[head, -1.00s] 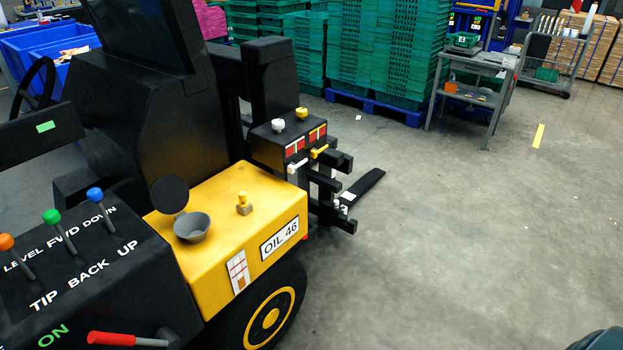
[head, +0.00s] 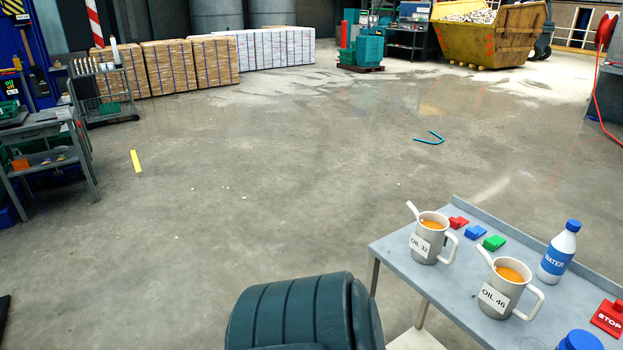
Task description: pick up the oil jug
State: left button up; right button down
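Two grey-white oil jugs with spouts, handles and orange oil inside stand upright on a grey table (head: 402,262) at the lower right of the head view. The farther jug (head: 429,240) is labelled OIL 32. The nearer jug (head: 502,291) is labelled OIL 46, its spout to the left and its handle to the right. Neither of my grippers is in view, and nothing touches the jugs.
A water bottle (head: 558,253), red, blue and green small pieces (head: 475,232), a red STOP piece (head: 609,318) and a blue cap (head: 580,341) share the table. A dark ribbed object (head: 300,314) stands left of it. The floor beyond is open, with a bent blue strip (head: 430,138).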

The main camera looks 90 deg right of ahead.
aim_at(507, 282)
jog(key=z, duration=4.05)
